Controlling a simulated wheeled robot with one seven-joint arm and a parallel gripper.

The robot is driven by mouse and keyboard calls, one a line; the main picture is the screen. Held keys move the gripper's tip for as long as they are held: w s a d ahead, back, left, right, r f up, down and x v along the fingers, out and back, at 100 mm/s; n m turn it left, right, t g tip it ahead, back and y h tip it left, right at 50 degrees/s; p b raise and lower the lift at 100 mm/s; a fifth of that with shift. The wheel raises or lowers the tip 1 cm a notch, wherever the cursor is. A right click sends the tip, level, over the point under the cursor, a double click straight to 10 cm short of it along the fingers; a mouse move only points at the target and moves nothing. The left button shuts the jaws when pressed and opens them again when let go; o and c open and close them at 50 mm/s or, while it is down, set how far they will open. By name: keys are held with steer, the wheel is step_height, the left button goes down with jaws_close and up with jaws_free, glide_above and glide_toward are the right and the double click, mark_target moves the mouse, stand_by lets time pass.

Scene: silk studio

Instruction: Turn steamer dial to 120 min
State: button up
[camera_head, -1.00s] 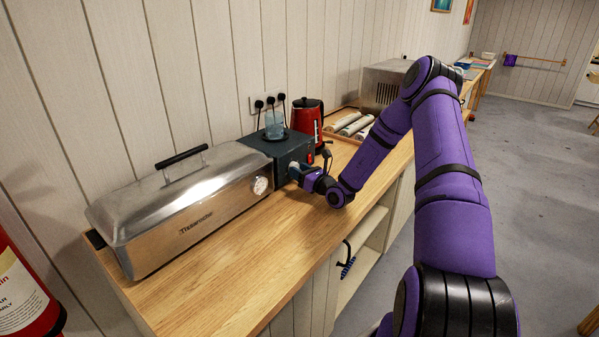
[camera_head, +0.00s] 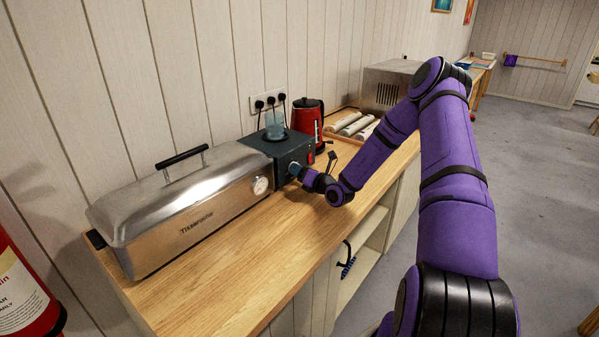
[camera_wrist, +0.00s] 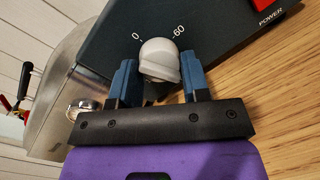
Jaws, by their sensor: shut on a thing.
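The steamer's dark control box (camera_head: 277,149) stands at the right end of the long steel steamer body (camera_head: 190,205). In the wrist view its dial, a pale rounded knob (camera_wrist: 160,58), sits on the dark front panel (camera_wrist: 215,30). The marks "0" and "60" show beside it; no 120 mark is visible, and the pointer's exact reading cannot be told. My gripper (camera_wrist: 160,76) has its blue fingers on either side of the knob and is shut on it. In the head view my gripper (camera_head: 294,170) meets the box's front and hides the dial.
A red power switch (camera_head: 310,158) is right of the dial. A blue glass vessel (camera_head: 275,124) stands on the box, with a red kettle (camera_head: 307,118) behind. A round gauge (camera_head: 261,186) is on the steamer's end. The wooden counter (camera_head: 245,255) in front is clear.

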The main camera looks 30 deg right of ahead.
steer(key=shift+f, duration=0.1)
steer(key=o, duration=0.9)
steer(key=v, duration=1.1)
steer(key=shift+w, duration=0.1)
